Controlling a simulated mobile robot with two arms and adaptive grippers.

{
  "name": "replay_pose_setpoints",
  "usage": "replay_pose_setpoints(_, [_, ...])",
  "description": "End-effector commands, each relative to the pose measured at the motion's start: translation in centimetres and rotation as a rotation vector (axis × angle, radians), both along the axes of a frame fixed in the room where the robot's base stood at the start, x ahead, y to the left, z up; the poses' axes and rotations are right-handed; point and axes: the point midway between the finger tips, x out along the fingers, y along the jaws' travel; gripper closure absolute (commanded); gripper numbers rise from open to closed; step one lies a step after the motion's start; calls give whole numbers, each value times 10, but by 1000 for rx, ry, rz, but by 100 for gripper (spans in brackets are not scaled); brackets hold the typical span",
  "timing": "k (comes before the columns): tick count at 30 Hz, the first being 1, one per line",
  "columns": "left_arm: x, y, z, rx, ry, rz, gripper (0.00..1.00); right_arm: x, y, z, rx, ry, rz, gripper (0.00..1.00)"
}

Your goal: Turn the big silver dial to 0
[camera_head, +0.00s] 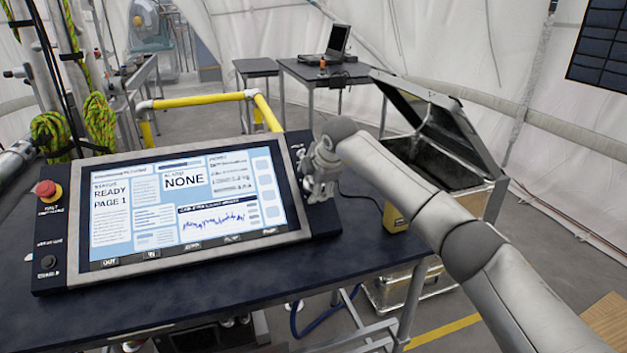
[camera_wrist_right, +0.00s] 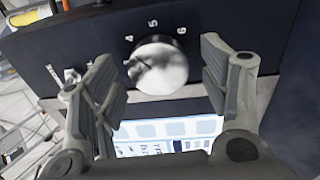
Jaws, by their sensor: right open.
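The big silver dial (camera_wrist_right: 160,66) is a round, shiny knob on the dark panel face in the right wrist view. The numerals 4, 5 and 6 show around it, and the mark at its left is only partly legible. I cannot read its setting for certain. My right gripper (camera_wrist_right: 157,78) is open, with one finger on each side of the dial and gaps showing. In the head view my right gripper (camera_head: 320,178) is at the right end of the control panel (camera_head: 318,222) and hides the dial. My left gripper is not in view.
The panel's screen (camera_head: 185,205) reads READY, PAGE 1 and NONE. A red button (camera_head: 47,190) sits at its left end. The panel rests on a dark table (camera_head: 225,285). A yellow device (camera_head: 395,217) stands near the table's right edge, before an open metal case (camera_head: 440,165).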

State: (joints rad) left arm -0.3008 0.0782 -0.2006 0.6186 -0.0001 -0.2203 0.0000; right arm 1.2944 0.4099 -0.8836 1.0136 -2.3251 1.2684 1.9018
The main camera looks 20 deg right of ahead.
Motion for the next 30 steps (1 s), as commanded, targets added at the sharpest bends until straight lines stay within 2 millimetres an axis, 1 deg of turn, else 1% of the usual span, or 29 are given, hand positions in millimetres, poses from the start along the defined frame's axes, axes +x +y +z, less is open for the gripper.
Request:
replay_pose_setpoints(5, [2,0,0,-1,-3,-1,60,0,0,0,1,0,1,31])
replay_pose_setpoints(15, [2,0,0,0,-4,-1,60,0,0,0,1,0,1,75])
replay_pose_setpoints(16, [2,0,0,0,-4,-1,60,0,0,0,1,0,1,77])
replay_pose_setpoints(23, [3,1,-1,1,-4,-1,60,0,0,-1,-11,0,18,77])
replay_pose_setpoints(30, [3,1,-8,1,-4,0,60,-1,0,-2,-76,-2,110,77])
